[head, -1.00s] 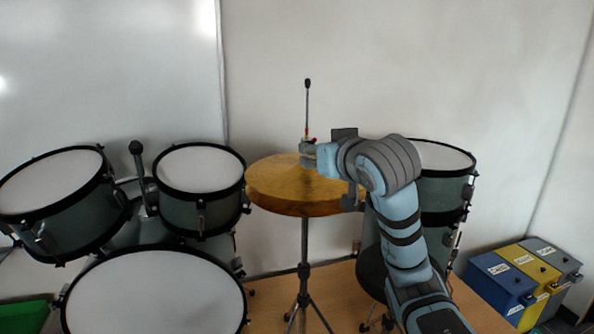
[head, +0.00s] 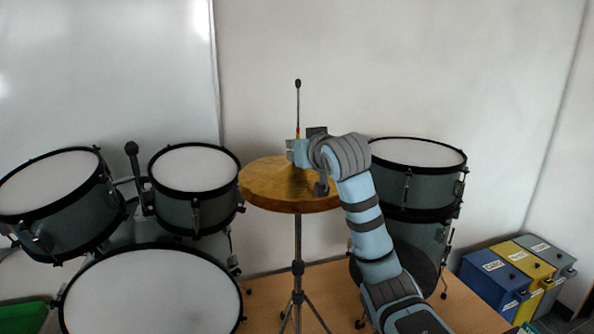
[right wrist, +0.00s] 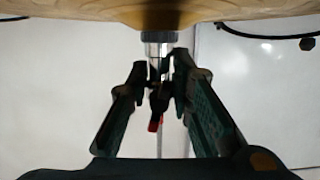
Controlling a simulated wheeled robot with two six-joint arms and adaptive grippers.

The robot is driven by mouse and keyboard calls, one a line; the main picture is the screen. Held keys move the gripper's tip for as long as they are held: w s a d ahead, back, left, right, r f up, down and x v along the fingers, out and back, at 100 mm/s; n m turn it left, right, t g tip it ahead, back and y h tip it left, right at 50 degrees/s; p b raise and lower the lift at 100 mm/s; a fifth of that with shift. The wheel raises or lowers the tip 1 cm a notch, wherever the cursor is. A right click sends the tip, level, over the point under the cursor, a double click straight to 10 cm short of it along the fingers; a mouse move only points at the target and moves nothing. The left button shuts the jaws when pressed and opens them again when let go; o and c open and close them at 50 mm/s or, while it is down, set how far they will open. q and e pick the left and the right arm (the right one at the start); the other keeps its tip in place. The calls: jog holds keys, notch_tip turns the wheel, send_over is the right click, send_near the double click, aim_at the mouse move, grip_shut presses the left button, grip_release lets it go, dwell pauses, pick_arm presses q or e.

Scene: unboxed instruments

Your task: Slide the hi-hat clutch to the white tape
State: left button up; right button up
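The hi-hat clutch (right wrist: 160,52) shows in the right wrist view as a metal cylinder with a dark part and a small red piece, next to the cymbal. The hi-hat cymbals (head: 272,190) are golden and lie flat on their stand, and the thin rod (head: 298,102) rises above them. My right gripper (head: 290,149) is just above the top cymbal at the rod. In the right wrist view its fingertips (right wrist: 161,78) are on either side of the clutch, very near it. I cannot tell whether they press on it. I cannot make out the white tape. My left gripper is not in view.
Drums stand left of the hi-hat, with a bass drum (head: 150,295) in front and a small tom (head: 195,170) close to the cymbals. A floor tom (head: 425,155) stands right, behind my right arm. Coloured boxes (head: 520,270) sit at the far right. The wall behind is bare.

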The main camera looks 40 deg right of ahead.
grip_shut()
jog(key=shift+f, duration=0.4)
jog(key=shift+o, duration=2.3)
grip_release()
jog(key=shift+o, duration=1.2)
jog(key=shift+w+d, duration=0.1)
jog(key=shift+w, duration=0.05)
jog(key=v, duration=1)
